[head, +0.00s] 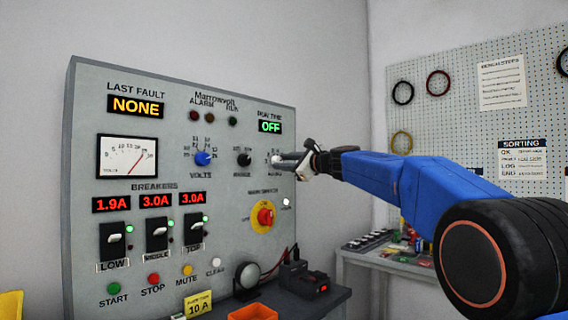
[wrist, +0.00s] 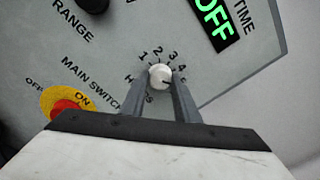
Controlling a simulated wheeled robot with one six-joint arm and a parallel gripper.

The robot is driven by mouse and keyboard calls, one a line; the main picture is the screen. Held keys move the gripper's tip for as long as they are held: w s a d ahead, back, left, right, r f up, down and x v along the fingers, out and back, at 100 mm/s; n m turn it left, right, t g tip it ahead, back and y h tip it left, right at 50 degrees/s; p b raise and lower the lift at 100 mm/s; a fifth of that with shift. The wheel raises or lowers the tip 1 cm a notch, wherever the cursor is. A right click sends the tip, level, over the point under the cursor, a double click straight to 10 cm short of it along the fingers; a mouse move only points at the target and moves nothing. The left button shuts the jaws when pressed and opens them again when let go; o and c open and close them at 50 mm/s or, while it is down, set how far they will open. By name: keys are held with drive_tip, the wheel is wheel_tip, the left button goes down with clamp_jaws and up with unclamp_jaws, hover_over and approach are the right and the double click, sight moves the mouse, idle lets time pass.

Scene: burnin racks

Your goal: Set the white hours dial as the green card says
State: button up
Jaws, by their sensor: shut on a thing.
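The white hours dial (wrist: 160,76) is on the grey panel in the wrist view, with the numbers 1 to 4 and part of a further mark around it. A small dark mark shows on its face toward the lower right; its exact setting is hard to read. My gripper (wrist: 162,74) is shut on the dial, one finger on each side. In the head view my gripper (head: 284,160) reaches the panel's right side and mostly hides the dial. I cannot make out a green card in either view.
The run time display (head: 270,127) reads OFF. A black range dial (head: 243,159) and a blue volts dial (head: 203,158) are to the left. The red main switch (head: 265,216) is below. A yellow 10 A card (head: 198,304) stands at the panel's foot.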

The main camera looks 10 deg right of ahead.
drive_tip(key=n, duration=0.7)
drive_tip(key=shift+f+n+y, duration=0.1)
drive_tip(key=shift+n+y, duration=0.2)
drive_tip(key=shift+y, duration=0.1)
drive_tip(key=n, duration=0.4)
drive_tip(key=shift+d, duration=0.1)
drive_tip(key=shift+w+n+g, duration=0.1)
drive_tip(key=shift+n+g, duration=0.2)
drive_tip(key=shift+n, duration=1.7)
drive_tip(key=o, duration=1)
drive_tip(key=shift+o, duration=0.2)
